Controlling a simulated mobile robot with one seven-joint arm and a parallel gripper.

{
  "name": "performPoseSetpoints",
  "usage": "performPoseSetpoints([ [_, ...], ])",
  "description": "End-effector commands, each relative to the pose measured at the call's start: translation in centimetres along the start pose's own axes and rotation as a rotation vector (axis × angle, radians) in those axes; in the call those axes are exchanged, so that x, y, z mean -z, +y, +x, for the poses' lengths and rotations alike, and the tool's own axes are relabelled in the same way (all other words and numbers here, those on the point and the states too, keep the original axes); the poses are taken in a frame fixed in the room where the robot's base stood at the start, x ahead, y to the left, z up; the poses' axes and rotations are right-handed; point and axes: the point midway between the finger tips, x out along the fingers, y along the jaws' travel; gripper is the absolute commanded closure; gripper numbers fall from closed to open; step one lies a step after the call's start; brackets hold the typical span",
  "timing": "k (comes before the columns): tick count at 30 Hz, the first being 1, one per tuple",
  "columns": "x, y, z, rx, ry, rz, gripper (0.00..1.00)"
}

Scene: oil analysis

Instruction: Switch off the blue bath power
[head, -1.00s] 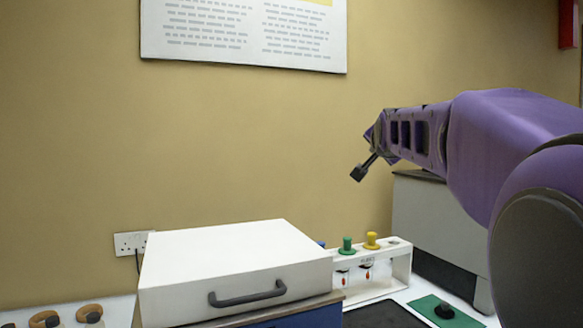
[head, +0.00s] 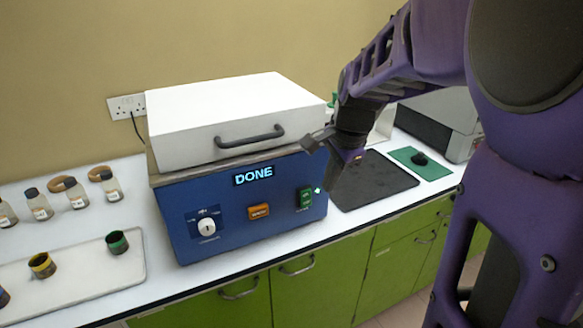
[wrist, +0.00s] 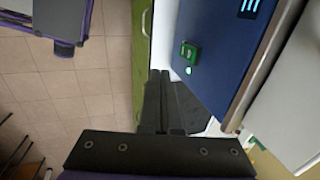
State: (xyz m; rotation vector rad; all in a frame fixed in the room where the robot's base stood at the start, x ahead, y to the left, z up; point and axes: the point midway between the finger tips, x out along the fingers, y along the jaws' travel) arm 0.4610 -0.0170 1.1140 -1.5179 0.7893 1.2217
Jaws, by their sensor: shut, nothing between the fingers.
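The blue bath (head: 245,235) stands on the counter with its white lid (head: 230,115) closed. Its display (head: 253,176) reads DONE. A green power switch (head: 305,198) sits at the right of its front panel, with a lit green lamp (head: 318,190) beside it. In the wrist view, the switch (wrist: 189,51) and lit lamp (wrist: 189,71) show right of and above my fingers. My gripper (wrist: 159,74) is shut and empty, apart from the panel. In the head view, my wrist hangs by the bath's right front corner; the fingertips are hard to make out there.
An orange button (head: 259,211) and a white knob (head: 206,226) share the panel. A dark mat (head: 375,182) and a green pad (head: 440,166) lie right of the bath. A tray (head: 75,285) with small cups and several sample bottles (head: 40,205) stand left. Green cabinets (head: 320,290) are below.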

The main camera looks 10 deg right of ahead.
Motion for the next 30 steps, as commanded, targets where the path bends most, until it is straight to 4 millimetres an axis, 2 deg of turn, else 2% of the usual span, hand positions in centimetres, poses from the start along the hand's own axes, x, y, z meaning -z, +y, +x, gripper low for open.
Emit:
performPoseSetpoints([
  [4, 0.0, 0.0, 0.7, -0.001, 0.000, -0.001, 1.00],
  [8, 0.0, 0.0, 2.6, -0.002, 0.000, -0.001, 1.00],
  [19, 0.1, 0.1, 10.5, -0.003, 0.001, -0.001, 1.00],
  [24, 0.1, -2.4, 11.3, 0.001, 0.002, -0.002, 1.00],
  [30, 0.1, -3.5, 11.8, 0.002, 0.002, -0.001, 1.00],
])
